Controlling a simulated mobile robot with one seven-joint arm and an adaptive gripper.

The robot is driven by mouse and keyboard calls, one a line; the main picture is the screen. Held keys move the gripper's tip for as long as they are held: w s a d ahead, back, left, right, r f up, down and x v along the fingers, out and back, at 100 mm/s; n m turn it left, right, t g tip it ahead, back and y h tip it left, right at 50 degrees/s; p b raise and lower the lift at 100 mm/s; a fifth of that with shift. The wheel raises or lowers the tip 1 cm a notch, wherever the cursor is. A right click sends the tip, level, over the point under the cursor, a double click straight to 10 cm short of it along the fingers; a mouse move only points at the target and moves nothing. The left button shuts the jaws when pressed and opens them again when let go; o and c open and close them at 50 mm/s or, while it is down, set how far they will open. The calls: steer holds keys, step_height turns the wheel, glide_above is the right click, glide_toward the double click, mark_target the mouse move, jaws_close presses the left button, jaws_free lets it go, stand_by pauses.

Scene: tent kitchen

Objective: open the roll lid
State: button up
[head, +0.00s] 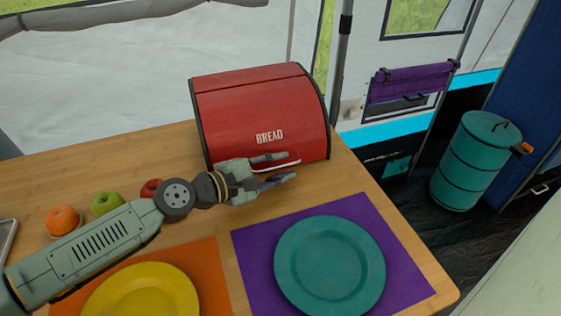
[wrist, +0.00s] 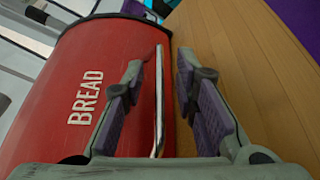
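The roll lid (head: 255,115) is the red curved front of a bread box marked "BREAD", and it is down. It also fills the left of the wrist view (wrist: 75,70). A silver handle bar (head: 286,165) runs along the lid's lower edge; in the wrist view the handle (wrist: 158,100) lies between my two fingers. My gripper (head: 283,167) is open in front of the lower part of the lid, with one finger above the handle and one below. In the wrist view my gripper (wrist: 172,70) shows a gap on the right side of the handle.
A teal plate (head: 330,265) on a purple mat (head: 255,260) is in front of the box. A yellow plate (head: 145,295) lies on an orange mat (head: 208,270) under my arm. An orange (head: 63,220), a green apple (head: 106,203) and a red apple (head: 151,188) sit left of my gripper.

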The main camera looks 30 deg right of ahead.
steer(key=shift+d+f, duration=0.1)
steer(key=shift+d, duration=0.25)
steer(key=shift+c, duration=0.2)
jaws_close()
stand_by(0.5)
